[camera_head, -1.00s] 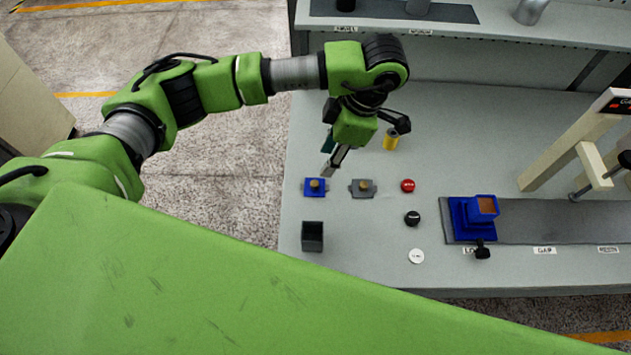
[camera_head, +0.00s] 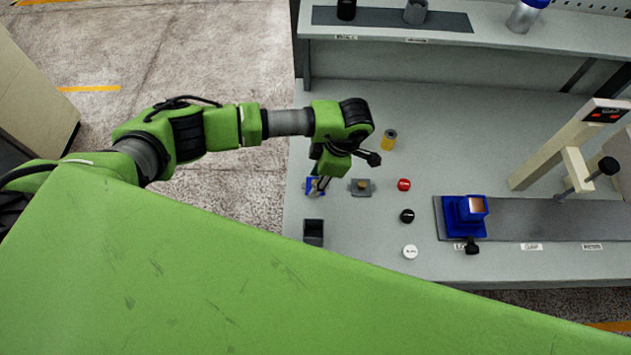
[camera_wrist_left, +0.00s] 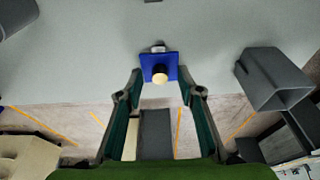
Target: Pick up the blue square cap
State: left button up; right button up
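The blue square cap (camera_wrist_left: 152,62) has a tan round knob (camera_wrist_left: 160,77) and lies near the table's left edge. In the head view the cap (camera_head: 309,186) is partly hidden by my left gripper (camera_head: 319,187), which is over it and points down. In the left wrist view my left gripper (camera_wrist_left: 160,88) is open, with its two fingers apart on either side of the cap's knob. I cannot tell whether the fingers touch the cap. My right gripper is not in view.
A grey square cap (camera_head: 361,187) lies just right of the blue one. A dark open box (camera_head: 313,232) stands in front. Red (camera_head: 404,184), black (camera_head: 407,216) and white (camera_head: 410,252) buttons and a blue fixture (camera_head: 450,218) are further right. A yellow cylinder (camera_head: 389,140) stands behind.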

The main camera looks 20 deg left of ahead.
pick_arm(q)
jog(key=c, duration=1)
grip_shut()
jog(key=shift+r, duration=0.1)
